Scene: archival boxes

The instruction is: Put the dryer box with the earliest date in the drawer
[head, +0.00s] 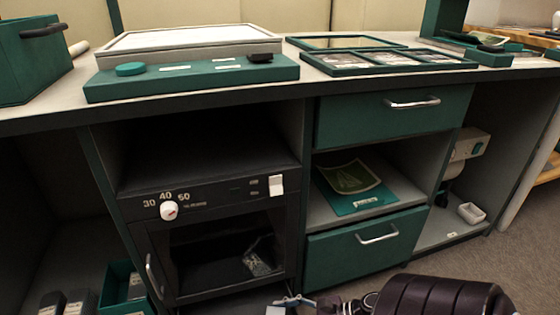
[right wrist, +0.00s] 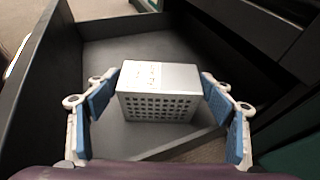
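A small light grey box with a perforated front (right wrist: 158,105) and a label on top stands on a dark surface in the right wrist view; no date is legible. My right gripper (right wrist: 160,78) is open, its blue-padded fingers on either side of the box with the pads not visibly pressing on it. In the head view a grey box (head: 258,262) shows in the dark dryer (head: 215,192), with my right gripper (head: 292,302) low in front of it. Two green drawers, upper (head: 395,112) and lower (head: 365,248), look shut. My left gripper is not in view.
A green panel with a grey lid (head: 190,80) and framed green trays (head: 385,60) lie on the counter. A green folder (head: 355,190) lies on the shelf between the drawers. Dark boxes (head: 80,303) stand at lower left. Carpet (head: 520,240) is clear at right.

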